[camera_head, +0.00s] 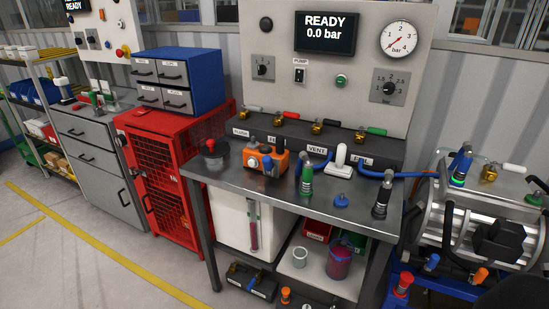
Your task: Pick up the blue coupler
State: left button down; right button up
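A small blue fitting (341,201), which looks like the blue coupler, lies near the front edge of the metal workbench (225,172). It sits apart between a green upright fitting (305,179) and a black-and-grey upright fitting (380,197). Other blue parts show too: a blue-topped fitting (461,163) stands on the drive unit at the right, and a blue part (268,166) is at the orange block. I cannot be sure which one is the coupler. Neither of my grippers is in view.
A blue hose (405,175) runs along the right of the bench toward the drive unit (440,208). A white-handled item (341,160) and orange block (259,158) stand behind. The valve row (320,135) and gauge panel (343,75) bound the back.

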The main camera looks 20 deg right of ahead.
aim_at(461, 173)
jog(key=z, duration=2)
